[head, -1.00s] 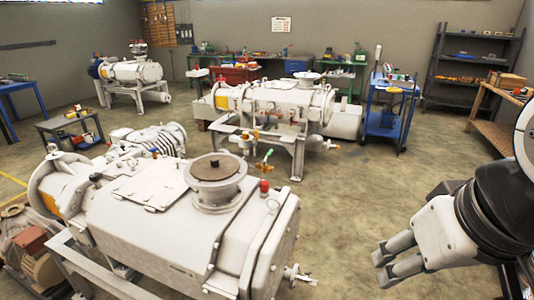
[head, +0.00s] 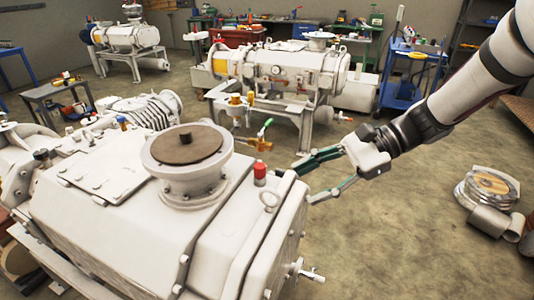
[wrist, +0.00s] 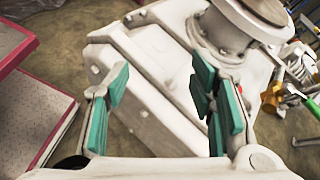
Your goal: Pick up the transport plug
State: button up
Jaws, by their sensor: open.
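A small red-capped plug (head: 260,173) stands upright on top of the near white vacuum pump (head: 140,225), close to its right end. A brown disc with a dark knob (head: 186,145) covers the pump's round flange. I cannot tell for certain which of these is the transport plug. My gripper (head: 304,184) is open and empty, with green-padded fingers pointing left, just right of the red plug and apart from it. In the wrist view my gripper (wrist: 158,95) is spread above the pump body (wrist: 155,60).
A metal lifting eye (head: 270,198) stands beside the red plug. A brass valve with a green handle (head: 262,137) lies behind it. A second pump (head: 280,68) and a blue trolley (head: 410,75) stand farther back. A red-edged panel (wrist: 40,110) is left in the wrist view.

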jog(key=w+d+f+m+t+y+b, duration=0.2)
jog(key=w+f+m+t+y+b, duration=0.15)
jog(key=w+f+m+y, duration=0.7)
jog(key=n+h+b, duration=0.1)
jog(key=n+h, duration=0.2)
jog(key=h, duration=0.1)
send_near(260, 165)
jog(key=a, duration=0.2)
jog(key=a+f, duration=0.1)
jog(key=a, duration=0.1)
jog(key=shift+a, duration=0.4)
jog(key=shift+w+a+r+b, duration=0.15)
jog(key=shift+a+b, duration=0.15)
jog(key=shift+a, duration=1)
jog(key=shift+w+a+r+b, duration=0.15)
jog(key=shift+a+b, duration=0.15)
jog(key=shift+a, duration=1.05)
jog(key=c, duration=1.1)
